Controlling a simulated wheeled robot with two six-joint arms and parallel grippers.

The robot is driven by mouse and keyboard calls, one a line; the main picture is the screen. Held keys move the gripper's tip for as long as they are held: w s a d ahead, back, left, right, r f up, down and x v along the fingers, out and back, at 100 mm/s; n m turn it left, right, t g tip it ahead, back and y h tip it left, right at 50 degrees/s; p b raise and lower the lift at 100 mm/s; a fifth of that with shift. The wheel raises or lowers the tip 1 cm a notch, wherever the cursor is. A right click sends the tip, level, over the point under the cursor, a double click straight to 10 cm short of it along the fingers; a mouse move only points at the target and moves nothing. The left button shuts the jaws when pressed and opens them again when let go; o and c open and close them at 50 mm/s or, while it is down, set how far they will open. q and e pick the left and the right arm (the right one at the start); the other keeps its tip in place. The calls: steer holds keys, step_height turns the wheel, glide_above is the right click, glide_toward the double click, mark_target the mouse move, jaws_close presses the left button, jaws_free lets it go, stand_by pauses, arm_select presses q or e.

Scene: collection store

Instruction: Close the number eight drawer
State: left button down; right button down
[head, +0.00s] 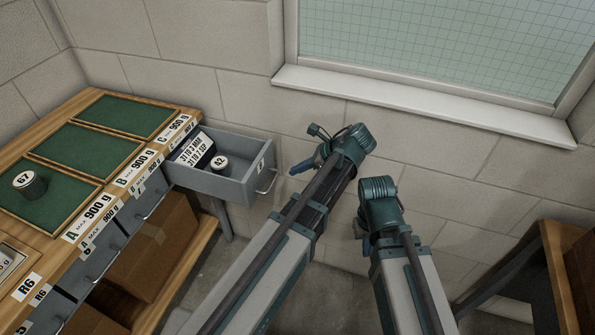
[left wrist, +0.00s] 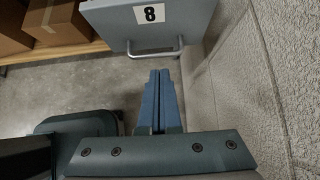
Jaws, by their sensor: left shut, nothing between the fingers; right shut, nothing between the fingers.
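The number eight drawer (head: 222,178) is a grey drawer that stands pulled out from the right end of the wooden bench in the head view. A labelled dark box (head: 194,150) and a grey cylinder marked 42 (head: 219,163) sit in it. In the left wrist view its front (left wrist: 150,22) shows the 8 label and a metal bar handle (left wrist: 152,52). My left gripper (head: 298,168) is shut and empty, a little right of the handle and apart from it. It also shows in the left wrist view (left wrist: 157,75). My right gripper (head: 364,240) is shut, farther right, away from the drawer.
The bench top holds green trays (head: 126,115) and a cylinder marked 67 (head: 29,185). Cardboard boxes (head: 150,245) stand on the shelf below. A block wall and window sill (head: 420,105) lie behind my arms. A wooden table (head: 550,260) is at the right.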

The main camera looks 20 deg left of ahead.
mark_target(192, 146)
arm_select(q)
steer(key=b+x, duration=0.1)
steer(key=x, duration=0.1)
steer(key=b+x, duration=0.1)
steer(key=x, duration=0.2)
steer(key=a+r+b+x, duration=0.1)
steer(key=x, duration=0.2)
steer(key=shift+a, duration=0.95)
steer(key=a, duration=0.9)
steer(key=w+a, duration=0.1)
steer(key=a, duration=0.9)
steer(key=w+a, duration=0.1)
steer(key=a, duration=0.9)
steer(key=shift+w+a, duration=0.2)
steer(key=shift+a, duration=0.3)
steer(key=shift+a+r, duration=0.1)
steer(key=shift+w, duration=0.1)
